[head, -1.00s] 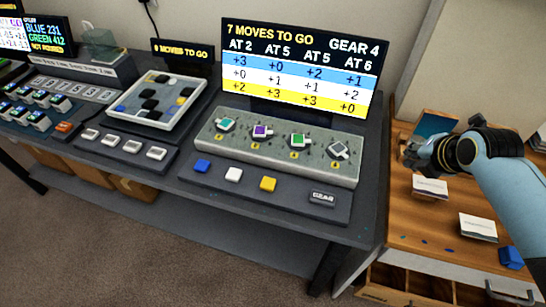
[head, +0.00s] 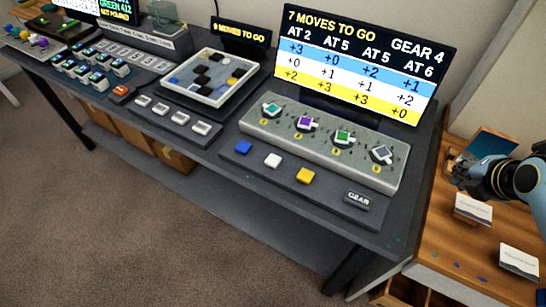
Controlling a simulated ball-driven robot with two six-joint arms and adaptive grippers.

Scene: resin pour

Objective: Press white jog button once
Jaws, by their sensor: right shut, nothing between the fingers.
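The white jog button (head: 273,160) sits on the dark front strip of the gear console, between the blue button (head: 243,147) and the yellow button (head: 306,175). A GEAR button (head: 358,198) is at the strip's right end. Behind them the grey panel (head: 262,127) carries a row of several coloured gear knobs. The screen (head: 365,65) above reads "7 MOVES TO GO" and "GEAR 4". My right gripper (head: 460,172) is shut and empty over the wooden desk at the right, well apart from the buttons. My left gripper is out of view.
Left of the console is a tile-puzzle tray (head: 207,78) with a row of white buttons (head: 170,115) in front. The wooden desk (head: 450,236) at right holds card stacks (head: 473,207). Space above the front buttons is clear.

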